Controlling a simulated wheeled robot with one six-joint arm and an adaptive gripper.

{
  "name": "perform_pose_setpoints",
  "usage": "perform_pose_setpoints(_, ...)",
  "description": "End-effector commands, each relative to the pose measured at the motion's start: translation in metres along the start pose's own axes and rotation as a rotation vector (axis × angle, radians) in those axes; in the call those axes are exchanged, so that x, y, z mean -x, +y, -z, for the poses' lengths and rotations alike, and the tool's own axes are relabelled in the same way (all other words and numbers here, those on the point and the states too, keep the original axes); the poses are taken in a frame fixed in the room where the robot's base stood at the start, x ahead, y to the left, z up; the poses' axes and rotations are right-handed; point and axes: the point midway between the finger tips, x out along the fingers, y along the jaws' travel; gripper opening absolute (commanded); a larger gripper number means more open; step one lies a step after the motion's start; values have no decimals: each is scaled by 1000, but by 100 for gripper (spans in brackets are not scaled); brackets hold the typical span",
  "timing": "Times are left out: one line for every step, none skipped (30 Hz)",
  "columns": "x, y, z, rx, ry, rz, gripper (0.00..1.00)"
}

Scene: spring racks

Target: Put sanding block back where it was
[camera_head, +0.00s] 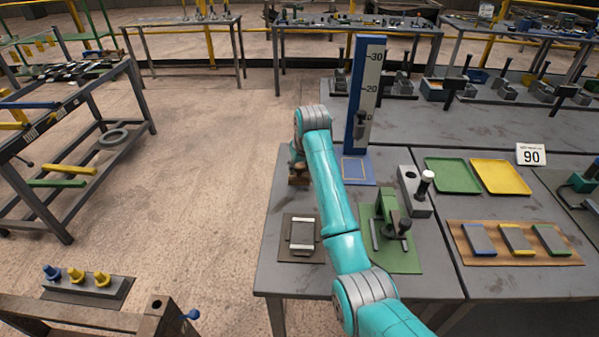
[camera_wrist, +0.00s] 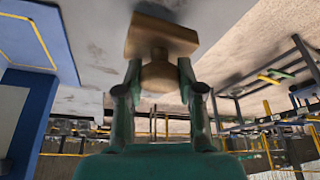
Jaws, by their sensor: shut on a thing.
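The sanding block (camera_wrist: 160,38) is a tan wooden block with a rounded knob. In the wrist view my gripper (camera_wrist: 160,82) is shut on that knob, one finger on each side. In the head view the brown block (camera_head: 298,179) shows below my wrist, near the left edge of the grey workbench (camera_head: 345,276). My arm hides most of the gripper there. I cannot tell whether the block touches the bench.
Close by stand a blue height gauge (camera_head: 366,90), a dark plate with pale bars (camera_head: 286,240) and a green fixture (camera_head: 387,215). Green (camera_head: 452,176) and yellow (camera_head: 502,177) trays lie to the right. Open floor (camera_head: 215,160) lies left of the bench.

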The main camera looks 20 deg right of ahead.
Motion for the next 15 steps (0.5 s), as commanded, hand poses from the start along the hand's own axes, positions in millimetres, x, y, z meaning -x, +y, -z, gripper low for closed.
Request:
perform_pose_setpoints(-8, 0, -3, 0, -1, 0, 5)
perform_pose_setpoints(-11, 0, -5, 0, -1, 0, 5)
perform_pose_setpoints(-15, 0, -6, 0, -1, 0, 5)
perform_pose_setpoints(-17, 0, -7, 0, 0, 0, 5)
perform_pose_setpoints(-18, 0, -8, 0, 1, 0, 5)
perform_pose_setpoints(-19, 0, -8, 0, 2, 0, 5)
perform_pose_setpoints(-19, 0, -8, 0, 2, 0, 5)
perform_pose_setpoints(-19, 0, -7, 0, 2, 0, 5)
perform_pose_setpoints(-19, 0, -7, 0, 2, 0, 5)
perform_pose_setpoints(-19, 0, -7, 0, 2, 0, 5)
perform_pose_setpoints(-19, 0, -7, 0, 2, 0, 5)
perform_pose_setpoints(-19, 0, -8, 0, 1, 0, 5)
perform_pose_setpoints(-19, 0, -8, 0, 1, 0, 5)
perform_pose_setpoints(-20, 0, -8, 0, 1, 0, 5)
perform_pose_setpoints(-21, 0, -9, 0, 1, 0, 5)
